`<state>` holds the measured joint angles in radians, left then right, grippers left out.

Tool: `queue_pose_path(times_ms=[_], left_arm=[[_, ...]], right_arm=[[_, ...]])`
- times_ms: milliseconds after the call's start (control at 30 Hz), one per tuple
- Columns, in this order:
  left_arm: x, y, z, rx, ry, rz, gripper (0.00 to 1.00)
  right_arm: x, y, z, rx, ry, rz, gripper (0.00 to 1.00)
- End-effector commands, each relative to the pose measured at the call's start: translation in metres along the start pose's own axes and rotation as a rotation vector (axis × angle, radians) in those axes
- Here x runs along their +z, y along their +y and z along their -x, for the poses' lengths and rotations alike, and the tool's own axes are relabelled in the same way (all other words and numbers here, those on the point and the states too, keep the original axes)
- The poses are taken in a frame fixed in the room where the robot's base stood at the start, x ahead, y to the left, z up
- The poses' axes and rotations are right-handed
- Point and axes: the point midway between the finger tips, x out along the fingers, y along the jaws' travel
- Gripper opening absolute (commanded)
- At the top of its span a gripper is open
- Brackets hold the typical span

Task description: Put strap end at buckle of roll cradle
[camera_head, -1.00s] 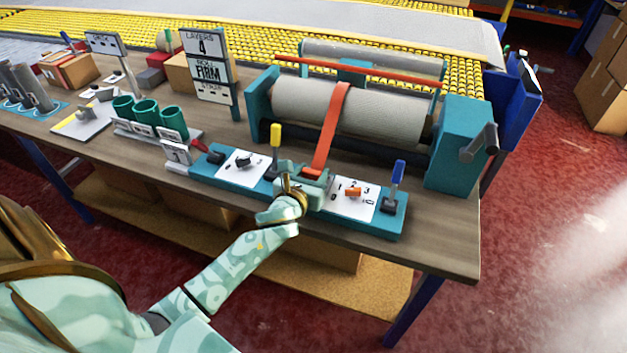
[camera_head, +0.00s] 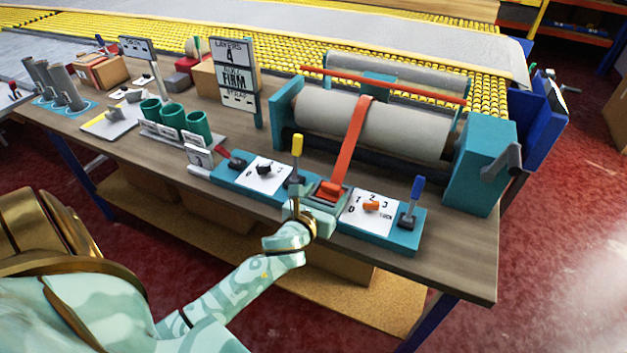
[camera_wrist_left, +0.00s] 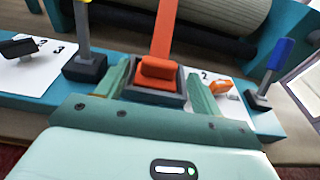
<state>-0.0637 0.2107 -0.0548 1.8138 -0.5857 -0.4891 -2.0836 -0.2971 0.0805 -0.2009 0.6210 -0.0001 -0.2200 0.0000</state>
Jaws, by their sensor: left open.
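The orange strap (camera_head: 352,138) runs over the grey roll (camera_head: 400,130) in the teal roll cradle (camera_head: 481,165) and down to the front panel. Its thick orange end (camera_head: 331,188) sits in the dark-framed buckle (camera_wrist_left: 158,97) on the panel; the end also shows in the left wrist view (camera_wrist_left: 160,71). My left gripper (camera_head: 322,201) is open at the buckle, one finger on each side of it, with visible gaps to the strap end. My right gripper is not in view.
A yellow-handled lever (camera_head: 297,155) stands just left of the buckle. A dial plate with an orange knob (camera_head: 371,206) and a blue-handled lever (camera_head: 412,205) are to the right. Green cups (camera_head: 172,116) and a sign (camera_head: 236,77) stand further left.

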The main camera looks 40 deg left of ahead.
Motion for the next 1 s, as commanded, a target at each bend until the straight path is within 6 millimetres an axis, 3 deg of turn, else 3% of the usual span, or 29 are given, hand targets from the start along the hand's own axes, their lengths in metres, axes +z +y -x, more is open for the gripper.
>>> queue_pose_path(times_ms=[100,300,633,733,767,867,967,1000], left_arm=[[0.002,0.000,0.031,0.000,0.001,-0.001,0.67],[0.001,0.000,0.065,0.001,0.001,0.001,0.67],[0.000,0.000,0.076,0.001,0.000,0.000,0.67],[-0.012,0.000,0.075,0.000,0.026,0.036,0.67],[-0.021,0.000,0.075,-0.002,0.047,0.069,0.67],[-0.077,-0.002,0.076,0.006,0.168,0.259,0.67],[-0.163,-0.003,0.092,0.069,0.353,0.566,0.67],[-0.204,-0.002,0.105,0.126,0.441,0.723,0.67]], right_arm=[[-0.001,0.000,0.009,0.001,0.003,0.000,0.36],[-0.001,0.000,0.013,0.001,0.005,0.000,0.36],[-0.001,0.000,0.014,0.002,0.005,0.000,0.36],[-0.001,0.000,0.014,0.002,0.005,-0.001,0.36],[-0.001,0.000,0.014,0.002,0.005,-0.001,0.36],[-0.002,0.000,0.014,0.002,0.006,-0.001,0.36],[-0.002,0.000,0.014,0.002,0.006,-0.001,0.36],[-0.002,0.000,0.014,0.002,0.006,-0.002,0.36]])
